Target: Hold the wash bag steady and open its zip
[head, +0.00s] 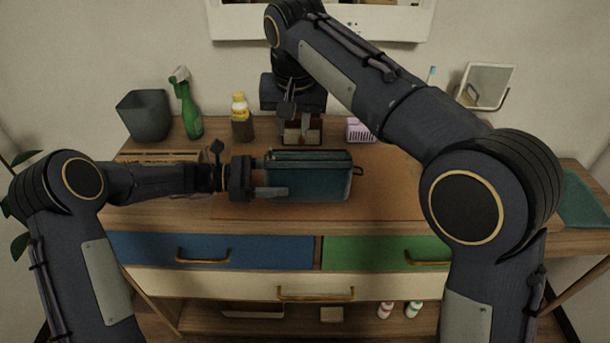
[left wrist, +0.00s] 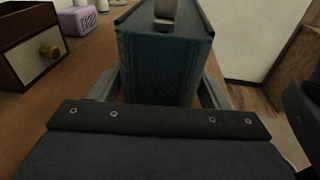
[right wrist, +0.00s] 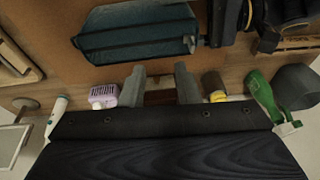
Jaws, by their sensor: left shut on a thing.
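The wash bag (head: 308,180) is a teal block-shaped bag lying on the brown mat, with a dark loop at its right end. My left gripper (head: 272,185) is shut on its left end; the left wrist view shows the bag (left wrist: 160,70) between the two fingers. A small grey tab (left wrist: 165,12) stands on the bag's top there. My right gripper (head: 290,112) is behind the bag, in front of the wall, apart from the bag. In the right wrist view its fingers (right wrist: 160,85) are spread with nothing gripped, and the bag (right wrist: 135,38) lies beyond them.
A small wooden box (head: 301,132) stands behind the bag, below my right gripper. A yellow-capped bottle (head: 241,120), green spray bottle (head: 187,108), grey bin (head: 146,115) and lilac basket (head: 360,131) stand along the back. The mat (head: 395,180) is clear to the bag's right.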

